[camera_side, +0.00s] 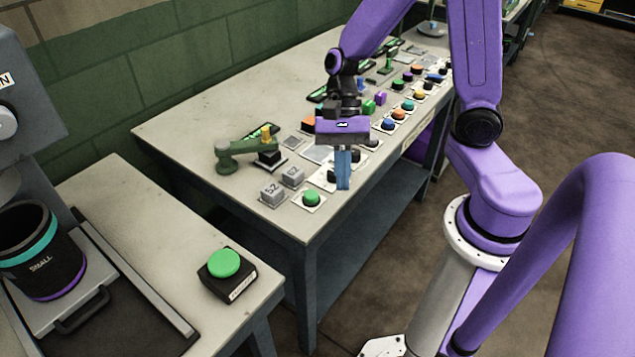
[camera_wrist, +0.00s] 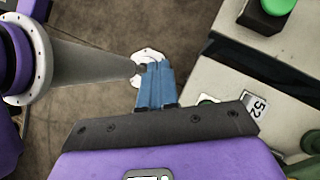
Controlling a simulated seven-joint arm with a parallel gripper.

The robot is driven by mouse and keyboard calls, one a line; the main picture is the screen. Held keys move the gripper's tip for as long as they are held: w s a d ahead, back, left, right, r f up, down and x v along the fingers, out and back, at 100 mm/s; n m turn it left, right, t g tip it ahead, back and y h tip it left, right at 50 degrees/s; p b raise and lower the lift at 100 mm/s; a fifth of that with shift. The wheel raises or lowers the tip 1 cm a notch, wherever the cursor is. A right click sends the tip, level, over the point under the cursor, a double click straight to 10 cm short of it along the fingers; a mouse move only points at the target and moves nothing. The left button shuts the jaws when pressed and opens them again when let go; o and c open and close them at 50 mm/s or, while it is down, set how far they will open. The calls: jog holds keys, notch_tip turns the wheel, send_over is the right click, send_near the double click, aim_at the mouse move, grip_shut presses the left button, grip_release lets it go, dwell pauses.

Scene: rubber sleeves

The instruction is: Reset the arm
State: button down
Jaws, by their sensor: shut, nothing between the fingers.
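My gripper (camera_side: 343,184) is purple with blue fingers. In the side view it points down above the front edge of the long workbench (camera_side: 190,125), near a green button on a pale plate (camera_side: 311,197). The fingers are shut with nothing between them. In the wrist view the shut blue fingers (camera_wrist: 155,82) show over the brown floor, beside the bench edge. My gripper hides part of the bench top behind it.
Two grey numbered blocks (camera_side: 272,192) and a green lever-like device (camera_side: 245,147) stand left of my gripper. Several coloured buttons (camera_side: 407,105) line the bench's right edge. A green button on a black box (camera_side: 225,264) sits on the nearer table. A black cup (camera_side: 40,253) stands at far left.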

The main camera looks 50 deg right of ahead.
jog(key=s+d+r+n+t+h, duration=0.1)
jog(key=s+n, duration=0.4)
jog(key=n, duration=0.7)
jog(key=s+d+r+n+t+h, duration=0.1)
jog(key=s+r+n+t+h, duration=0.2)
jog(key=n, duration=0.9)
jog(key=shift+s+d+r+h, duration=0.3)
jog(key=shift+s+r+h, duration=0.3)
jog(key=shift+s, duration=0.45)
